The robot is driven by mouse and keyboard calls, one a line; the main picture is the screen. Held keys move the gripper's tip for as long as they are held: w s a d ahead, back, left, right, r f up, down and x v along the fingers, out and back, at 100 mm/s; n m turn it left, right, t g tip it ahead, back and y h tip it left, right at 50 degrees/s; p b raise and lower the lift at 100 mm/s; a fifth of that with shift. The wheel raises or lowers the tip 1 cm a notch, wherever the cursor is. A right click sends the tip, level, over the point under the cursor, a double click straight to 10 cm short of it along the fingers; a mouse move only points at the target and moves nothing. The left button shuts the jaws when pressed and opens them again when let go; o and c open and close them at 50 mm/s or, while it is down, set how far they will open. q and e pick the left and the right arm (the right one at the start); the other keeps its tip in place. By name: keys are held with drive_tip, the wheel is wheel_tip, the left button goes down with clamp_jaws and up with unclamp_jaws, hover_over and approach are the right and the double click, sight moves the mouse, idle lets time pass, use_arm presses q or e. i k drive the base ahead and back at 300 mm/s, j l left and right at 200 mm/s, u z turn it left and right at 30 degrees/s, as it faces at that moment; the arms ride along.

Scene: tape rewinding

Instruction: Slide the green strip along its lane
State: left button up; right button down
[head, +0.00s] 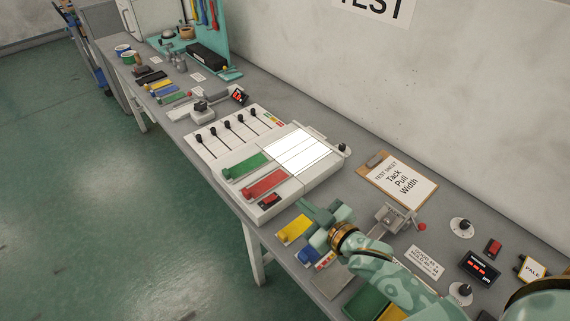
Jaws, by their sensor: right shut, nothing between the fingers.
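A green strip (245,167) lies on the front left part of a white panel unit (228,148). A bright white lane area (299,150) with thin dividing lines lies to the right of the strip. A red strip (266,185) lies in front of the green one, parallel to it. My right gripper (306,208) is shut and empty. It is apart from the green strip, off the right front corner of the unit, near a yellow block. My left gripper is not in view.
A clipboard (398,180) lies to the right. A yellow block (294,229) and a small metal vise-like fixture (392,217) are near my right arm.

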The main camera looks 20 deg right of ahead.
sight(233, 173)
drive_tip(key=k+j, duration=0.65)
drive_tip(key=k, duration=0.25)
